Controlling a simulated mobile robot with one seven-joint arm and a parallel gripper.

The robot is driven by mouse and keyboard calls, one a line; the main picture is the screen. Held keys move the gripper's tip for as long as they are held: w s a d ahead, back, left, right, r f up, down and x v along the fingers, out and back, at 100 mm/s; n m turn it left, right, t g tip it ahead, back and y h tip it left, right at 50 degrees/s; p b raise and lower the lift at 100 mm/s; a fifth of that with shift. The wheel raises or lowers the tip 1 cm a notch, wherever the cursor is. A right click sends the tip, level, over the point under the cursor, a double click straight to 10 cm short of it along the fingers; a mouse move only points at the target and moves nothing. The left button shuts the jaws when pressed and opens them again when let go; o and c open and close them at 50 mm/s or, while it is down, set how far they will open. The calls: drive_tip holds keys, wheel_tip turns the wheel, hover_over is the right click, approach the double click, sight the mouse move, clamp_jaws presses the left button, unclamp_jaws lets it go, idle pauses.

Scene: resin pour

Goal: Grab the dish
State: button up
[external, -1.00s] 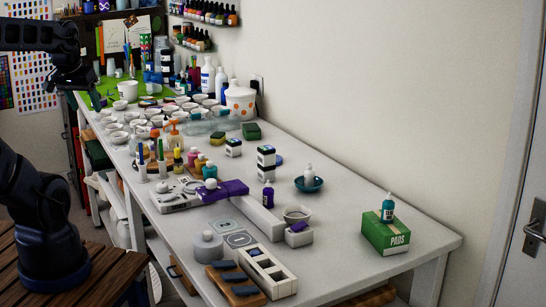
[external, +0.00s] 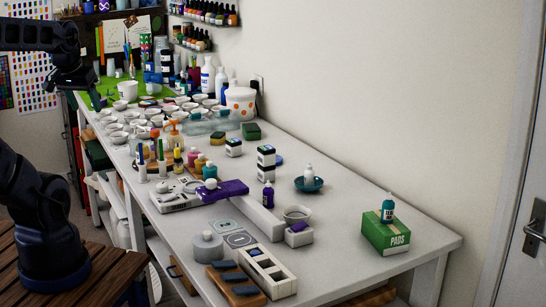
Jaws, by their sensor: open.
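A teal dish (external: 308,188) sits on the white table towards the wall, with a small white bottle (external: 309,172) standing in it. My gripper (external: 93,97) is at the upper left, over the far left end of the table, open and small in view. It is well away from the teal dish. I see nothing held in it.
A green pads box (external: 386,236) with a teal bottle (external: 388,210) on it stands at the right. A purple-ended white bar (external: 250,211), black-labelled jars (external: 266,160) and a white sectioned holder (external: 270,272) crowd the middle and front. The table's right part is mostly clear.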

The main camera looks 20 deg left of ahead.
drive_tip(key=shift+o, duration=0.5)
drive_tip(key=o, duration=0.6)
drive_tip(key=shift+c, duration=0.2)
drive_tip(key=w+d+f+n+h, duration=0.1)
drive_tip(key=w+d+n+h, duration=0.25)
drive_tip(key=w+d, duration=0.6)
drive_tip(key=n+g+h, duration=0.2)
drive_tip(key=n+g, duration=0.1)
drive_tip(key=n, duration=1.4)
hover_over(297, 212)
drive_tip(key=s+a, duration=0.4)
wheel_tip(297, 212, down, 20)
drive_tip(key=shift+x, duration=5.15)
